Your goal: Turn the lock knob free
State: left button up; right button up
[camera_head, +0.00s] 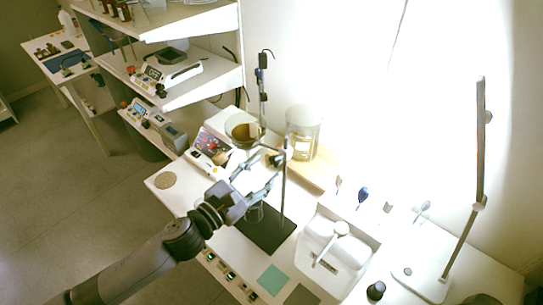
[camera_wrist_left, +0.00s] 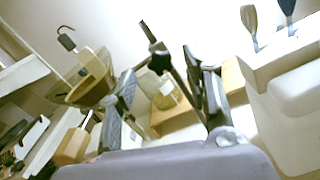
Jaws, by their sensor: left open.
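A black lock knob (camera_wrist_left: 160,60) sits on the clamp of a thin upright stand rod (camera_head: 284,195). In the wrist view it appears beyond and between my fingertips, and the dark rod (camera_wrist_left: 178,72) slants past it. My left gripper (camera_head: 262,170) reaches in from the lower left in the head view, with its fingers near the clamp height on the rod. In the wrist view (camera_wrist_left: 160,82) its two fingers are spread, with no object visibly gripped. Whether a finger touches the knob cannot be told. My right gripper is not in view.
A glass bowl (camera_head: 241,128) stands left of the rod and a glass jar (camera_head: 302,135) behind it. A black mat (camera_head: 265,232) lies under the rod. A shelf unit (camera_head: 205,85) rises at the back left.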

aim_at(273, 163)
pick_arm(q)
jog(key=shift+p+x, duration=0.35)
jog(key=shift+x, duration=1.55)
jog(key=shift+c, duration=0.2)
grip_shut()
